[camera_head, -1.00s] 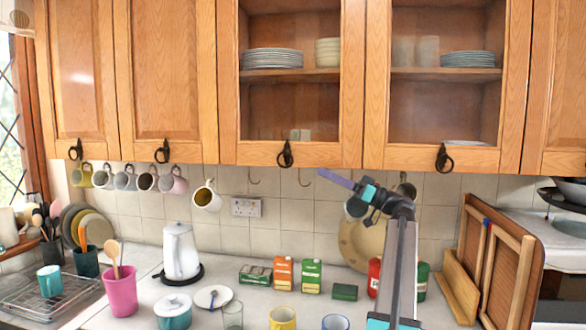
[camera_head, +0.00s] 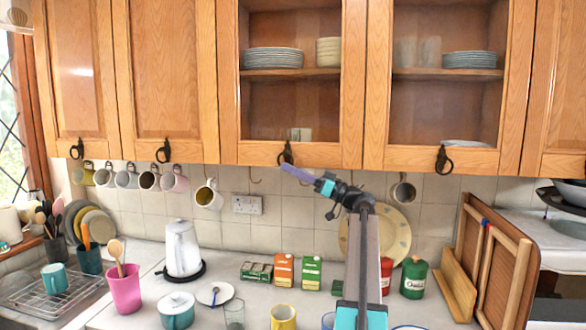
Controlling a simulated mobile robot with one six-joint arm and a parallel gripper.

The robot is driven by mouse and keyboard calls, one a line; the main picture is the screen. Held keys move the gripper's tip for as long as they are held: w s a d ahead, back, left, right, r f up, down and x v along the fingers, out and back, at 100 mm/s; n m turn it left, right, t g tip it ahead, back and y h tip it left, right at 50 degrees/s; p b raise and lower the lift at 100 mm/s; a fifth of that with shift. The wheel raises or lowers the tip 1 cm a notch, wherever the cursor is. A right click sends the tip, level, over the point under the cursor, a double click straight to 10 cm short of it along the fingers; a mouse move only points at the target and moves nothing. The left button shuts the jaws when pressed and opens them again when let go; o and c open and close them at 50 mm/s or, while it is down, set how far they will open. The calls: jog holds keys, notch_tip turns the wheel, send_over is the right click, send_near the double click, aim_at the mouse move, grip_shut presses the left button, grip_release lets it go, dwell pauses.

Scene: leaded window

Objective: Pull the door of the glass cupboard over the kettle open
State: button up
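The glass cupboard door (camera_head: 300,154) nearer the white kettle (camera_head: 182,250) has an oak frame and a glass pane. It looks shut, flush with its neighbours. Its dark ring handle (camera_head: 286,152) hangs at the middle of the bottom rail. My gripper (camera_head: 287,169) has purple fingers and points up and left. Its tips overlap the lower part of the ring in the picture. I cannot tell whether they touch it, or whether the fingers are open or shut. The kettle stands on the worktop, below and left of this door.
A second glass door (camera_head: 445,157) with its own ring handle is to the right. Mugs (camera_head: 208,195) hang under the cupboards at the left. Boxes (camera_head: 284,270), a green canister (camera_head: 413,278) and cups stand on the worktop below my arm.

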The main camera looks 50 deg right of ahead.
grip_shut()
dwell(1.4)
dwell(0.4)
